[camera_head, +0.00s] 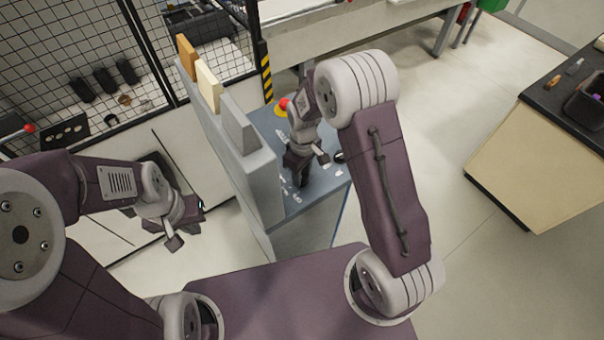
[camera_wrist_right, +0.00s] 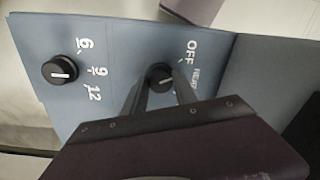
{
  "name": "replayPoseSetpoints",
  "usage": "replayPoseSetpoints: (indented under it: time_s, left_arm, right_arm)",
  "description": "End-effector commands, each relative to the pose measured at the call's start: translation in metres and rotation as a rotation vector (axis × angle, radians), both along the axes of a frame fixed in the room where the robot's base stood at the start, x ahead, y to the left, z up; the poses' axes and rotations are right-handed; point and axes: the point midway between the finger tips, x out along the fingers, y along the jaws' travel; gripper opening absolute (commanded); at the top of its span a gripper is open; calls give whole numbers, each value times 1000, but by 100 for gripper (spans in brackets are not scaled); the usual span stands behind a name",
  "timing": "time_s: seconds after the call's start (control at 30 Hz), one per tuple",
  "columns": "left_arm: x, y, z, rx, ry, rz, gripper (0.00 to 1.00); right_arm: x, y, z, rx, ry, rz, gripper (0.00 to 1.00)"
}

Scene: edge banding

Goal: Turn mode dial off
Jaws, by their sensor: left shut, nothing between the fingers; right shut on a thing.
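The mode dial (camera_wrist_right: 157,71) is a small black knob on a blue-grey panel (camera_wrist_right: 110,40), beside the white words OFF and HEAT in the right wrist view. My right gripper (camera_wrist_right: 158,84) is shut on this dial, with one dark finger on each side. A pale mark on the dial points roughly towards HEAT, partly hidden by a finger. In the head view my right gripper (camera_head: 302,168) reaches down to the panel and hides the dial. My left gripper (camera_head: 186,224) is shut and empty, left of the machine and away from the panel.
A second black dial (camera_wrist_right: 60,72) marked 6, 9 and 12 is on the same panel. A red emergency button (camera_head: 281,105) is at the panel's far end. Upright boards (camera_head: 208,85) stand along the machine's left side. Open floor (camera_head: 445,130) lies to the right.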

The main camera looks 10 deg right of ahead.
Motion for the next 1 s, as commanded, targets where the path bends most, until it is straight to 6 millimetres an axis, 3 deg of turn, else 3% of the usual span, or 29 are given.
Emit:
replayPoseSetpoints:
  time_s: [0.43,1.0]
  left_arm:
    - [0,0,-1,0,0,0,0]
    - [0,0,-2,0,0,0,0]
  right_arm:
    - [2,1,1,1,-6,257,0]
    - [2,1,1,1,-6,315,0]
